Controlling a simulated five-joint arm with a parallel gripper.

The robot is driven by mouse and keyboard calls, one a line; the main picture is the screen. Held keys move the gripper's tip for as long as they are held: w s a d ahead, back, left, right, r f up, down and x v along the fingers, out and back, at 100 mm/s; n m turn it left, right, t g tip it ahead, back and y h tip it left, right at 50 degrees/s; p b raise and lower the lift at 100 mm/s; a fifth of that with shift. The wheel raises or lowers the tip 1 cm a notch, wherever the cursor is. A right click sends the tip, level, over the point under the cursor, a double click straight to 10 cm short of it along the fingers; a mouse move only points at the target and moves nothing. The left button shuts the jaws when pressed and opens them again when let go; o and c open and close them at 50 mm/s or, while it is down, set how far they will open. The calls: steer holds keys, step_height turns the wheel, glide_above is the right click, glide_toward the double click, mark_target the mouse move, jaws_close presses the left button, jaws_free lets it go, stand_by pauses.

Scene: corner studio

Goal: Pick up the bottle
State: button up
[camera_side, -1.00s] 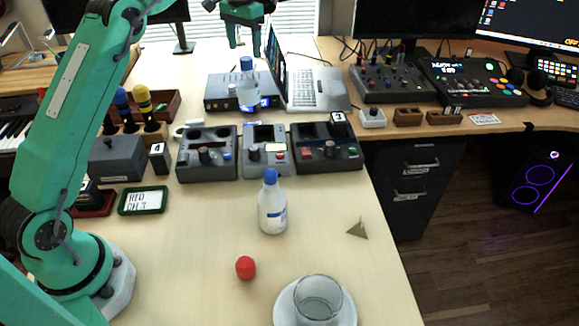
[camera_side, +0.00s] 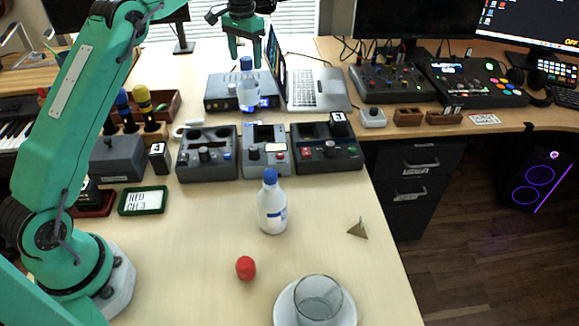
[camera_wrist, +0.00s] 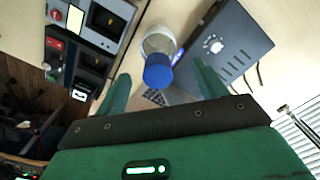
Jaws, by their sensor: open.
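A clear bottle with a blue cap (camera_side: 248,92) stands upright at the back of the table, by a grey box. My gripper (camera_side: 245,62) is above it, pointing down with its two fingers apart around the cap's sides. In the wrist view the blue cap (camera_wrist: 158,72) shows between the open fingers, with the clear bottle body (camera_wrist: 158,41) beyond it. I cannot tell if a finger touches it. A second, white-bodied bottle with a blue cap (camera_side: 272,208) stands nearer, at the middle of the table, away from my gripper.
The grey box (camera_side: 222,92) and an open laptop (camera_side: 318,90) flank the far bottle. Several dark control boxes (camera_side: 207,155) stand in a row in front of it. A red object (camera_side: 245,268) and a glass (camera_side: 318,298) on a saucer are near the front.

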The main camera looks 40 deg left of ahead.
mark_target(247, 70)
steer(key=shift+d+f, duration=0.1)
steer(key=shift+f, duration=2.45)
jaws_close()
steer(key=shift+r, duration=0.15)
